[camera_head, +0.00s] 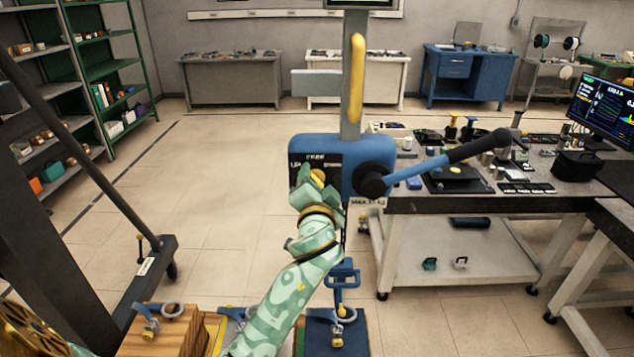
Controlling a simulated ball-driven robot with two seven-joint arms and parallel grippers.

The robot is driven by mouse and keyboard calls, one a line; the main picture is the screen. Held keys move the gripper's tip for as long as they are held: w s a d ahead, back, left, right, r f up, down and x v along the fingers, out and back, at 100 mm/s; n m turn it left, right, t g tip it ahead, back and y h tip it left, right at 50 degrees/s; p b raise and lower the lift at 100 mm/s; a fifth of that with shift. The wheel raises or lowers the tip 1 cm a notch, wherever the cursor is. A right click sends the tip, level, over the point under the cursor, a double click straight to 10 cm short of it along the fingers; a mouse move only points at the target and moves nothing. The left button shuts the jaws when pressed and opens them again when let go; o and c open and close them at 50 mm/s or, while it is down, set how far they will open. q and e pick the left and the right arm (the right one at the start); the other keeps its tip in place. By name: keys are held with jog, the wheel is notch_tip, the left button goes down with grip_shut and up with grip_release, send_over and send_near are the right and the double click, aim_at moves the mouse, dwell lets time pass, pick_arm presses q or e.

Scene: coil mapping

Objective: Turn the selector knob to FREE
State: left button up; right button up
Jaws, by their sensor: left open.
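The selector knob (318,177) is a small yellow knob on the dark label plate of a blue box (352,150), which is fixed to a grey upright post. White lettering shows around the knob, but it is too small to read surely, and the knob's pointing direction is unclear. My left gripper (312,180), on a pale green patterned arm, is at the knob from below and covers part of it. Its jaws are open around or just in front of the knob; I cannot tell whether they touch it. My right gripper is not in view.
A lever with a blue shaft and black grip (478,146) sticks out right from the box. A yellow handle (356,78) is on the post above. A cluttered workbench (470,204) stands at the right. A dark frame is at the left. The floor (215,190) between is clear.

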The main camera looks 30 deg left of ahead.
pick_arm(q)
jog(key=c, duration=1)
jog(key=shift+m+p, duration=0.5)
jog(key=shift+p, duration=0.1)
jog(key=shift+m+p, duration=0.9)
jog(key=shift+m, duration=0.1)
jog(key=m+p, duration=0.2)
jog(key=m, duration=0.2)
jog(key=shift+f+p, duration=0.15)
jog(key=shift+p, duration=0.2)
jog(key=shift+m, duration=0.3)
jog(key=shift+f, duration=0.1)
jog(key=o, duration=1)
jog(key=shift+w, duration=0.1)
